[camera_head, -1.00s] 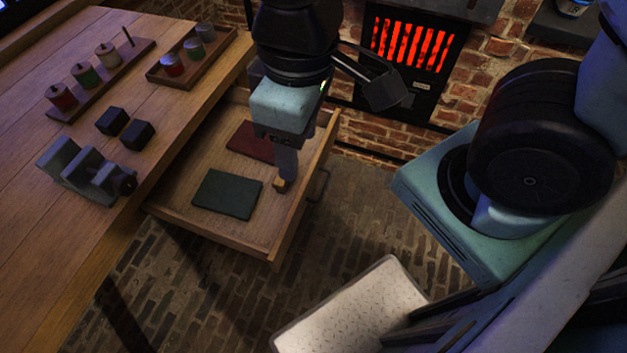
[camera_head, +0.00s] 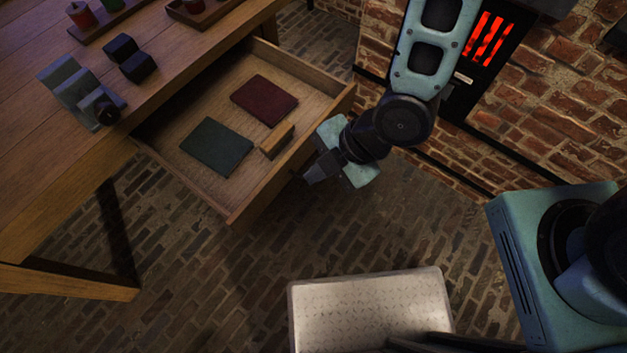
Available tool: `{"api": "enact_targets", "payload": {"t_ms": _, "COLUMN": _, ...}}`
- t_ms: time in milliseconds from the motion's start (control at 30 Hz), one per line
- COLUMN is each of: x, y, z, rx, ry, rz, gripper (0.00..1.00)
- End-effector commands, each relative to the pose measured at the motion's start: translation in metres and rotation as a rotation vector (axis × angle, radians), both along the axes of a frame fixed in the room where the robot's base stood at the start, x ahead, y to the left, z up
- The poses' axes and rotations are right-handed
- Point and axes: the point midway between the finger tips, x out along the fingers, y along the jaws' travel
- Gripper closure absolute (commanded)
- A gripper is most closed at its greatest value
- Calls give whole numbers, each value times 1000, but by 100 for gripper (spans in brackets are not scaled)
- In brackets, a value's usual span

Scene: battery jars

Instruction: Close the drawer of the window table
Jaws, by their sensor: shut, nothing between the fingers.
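The window table (camera_head: 165,75) is at the left, and its wooden drawer (camera_head: 262,195) stands pulled out toward the middle. A green flat book (camera_head: 217,146), a dark red flat book (camera_head: 264,100) and a small wooden block (camera_head: 277,142) lie in the drawer. My gripper (camera_head: 312,174) is shut and empty, outside the drawer's front panel, with its fingers pointing at the panel's outer face. I cannot tell whether the fingertips touch it. The drawer's handle is mostly hidden near my gripper.
A brick wall (camera_head: 545,110) with a glowing red grille (camera_head: 487,38) is at the right. The brick floor before the drawer is clear.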

Motion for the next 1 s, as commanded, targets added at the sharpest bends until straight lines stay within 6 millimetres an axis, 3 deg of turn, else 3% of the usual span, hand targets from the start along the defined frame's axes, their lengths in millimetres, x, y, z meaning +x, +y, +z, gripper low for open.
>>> {"api": "enact_targets", "payload": {"t_ms": 200, "x": -9, "y": 10, "z": -15, "rx": 67, "ry": -48, "rz": 92, "gripper": 100}}
{"api": "enact_targets", "payload": {"t_ms": 800, "x": -8, "y": 24, "z": -40, "rx": 67, "ry": -53, "rz": 93, "gripper": 100}}
{"api": "enact_targets", "payload": {"t_ms": 1000, "x": -8, "y": 41, "z": -63, "rx": 67, "ry": -49, "rz": 94, "gripper": 100}}
